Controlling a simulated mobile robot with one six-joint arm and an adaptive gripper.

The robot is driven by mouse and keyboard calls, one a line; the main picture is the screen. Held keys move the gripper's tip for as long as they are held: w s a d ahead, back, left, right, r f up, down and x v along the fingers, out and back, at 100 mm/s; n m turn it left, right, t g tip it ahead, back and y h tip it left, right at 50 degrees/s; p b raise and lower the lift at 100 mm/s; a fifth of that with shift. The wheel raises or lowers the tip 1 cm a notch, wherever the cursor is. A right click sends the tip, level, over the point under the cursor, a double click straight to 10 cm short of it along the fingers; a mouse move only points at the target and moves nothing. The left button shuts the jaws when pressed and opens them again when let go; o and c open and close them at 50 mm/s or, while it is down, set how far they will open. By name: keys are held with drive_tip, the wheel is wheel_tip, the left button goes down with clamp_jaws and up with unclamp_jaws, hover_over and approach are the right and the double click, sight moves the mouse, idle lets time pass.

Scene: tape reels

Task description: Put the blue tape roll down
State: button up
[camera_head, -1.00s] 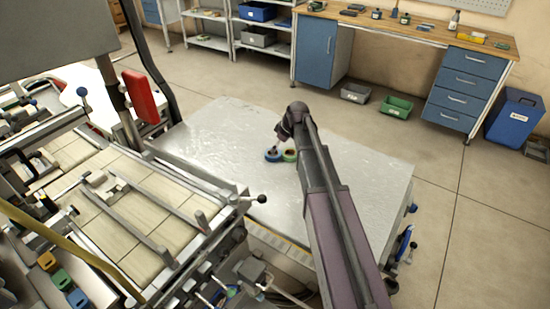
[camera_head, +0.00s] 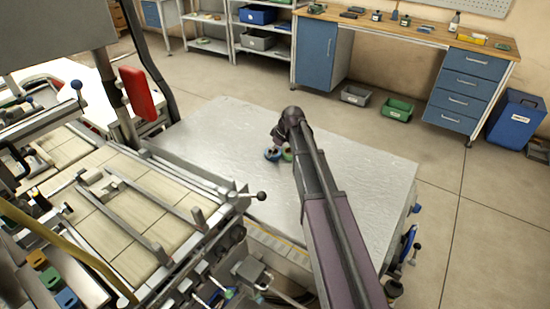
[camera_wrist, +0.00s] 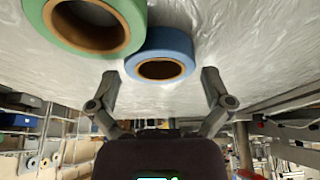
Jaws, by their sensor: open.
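The blue tape roll (camera_head: 271,155) lies flat on the metal table (camera_head: 225,125), just left of my arm. It also shows in the wrist view (camera_wrist: 160,55), with its brown core facing the camera. A green tape roll (camera_wrist: 85,25) lies right beside it, seemingly touching; in the head view it (camera_head: 288,155) is partly hidden by my arm. My gripper (camera_wrist: 160,80) is open, its fingers spread apart and empty, with the blue roll just beyond the fingertips. In the head view the fingers are mostly hidden by my arm.
A machine with a tiled bed (camera_head: 110,205) and a knobbed lever (camera_head: 262,196) stands at the table's left. A workbench (camera_head: 420,35) and bins (camera_head: 397,109) are at the back. The table's right half looks clear.

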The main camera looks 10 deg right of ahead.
drive_tip(key=shift+w+a+f+b, duration=0.2)
drive_tip(key=shift+f+b, duration=0.15)
drive_tip(key=shift+f, duration=0.25)
drive_tip(key=c, duration=0.8)
drive_tip(key=shift+c, duration=0.2)
drive_tip(key=shift+r, duration=0.2)
wheel_tip(320, 180, up, 3)
drive_tip(key=p, duration=0.3)
drive_tip(key=shift+f, duration=0.1)
drive_tip(key=r+p, duration=0.2)
hover_over(283, 187)
idle(0.3)
